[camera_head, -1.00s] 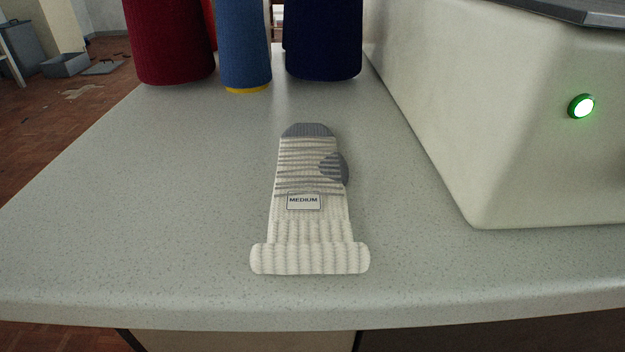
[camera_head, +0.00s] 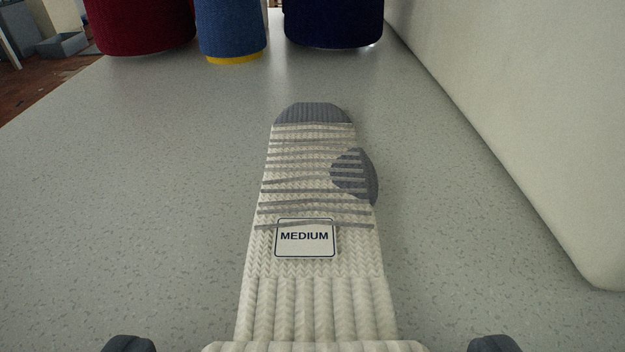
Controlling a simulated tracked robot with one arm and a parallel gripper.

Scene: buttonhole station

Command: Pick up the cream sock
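The cream sock (camera_head: 300,190) lies flat on the grey speckled table, its grey toe pointing away from me. It has grey stripes, a grey heel patch on the right and a label reading MEDIUM. Its rolled cuff is at the bottom edge of the picture and partly cut off. My gripper (camera_head: 312,345) shows only as two dark fingertips at the bottom edge, wide apart, one on each side of the cuff. It is open, with visible gaps between the fingertips and the sock.
Cones of yarn stand at the back of the table: dark red (camera_head: 140,22), blue (camera_head: 231,28) and navy (camera_head: 334,20). A large cream machine housing (camera_head: 530,120) stands on the right. The table (camera_head: 130,190) is clear to the left of the sock.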

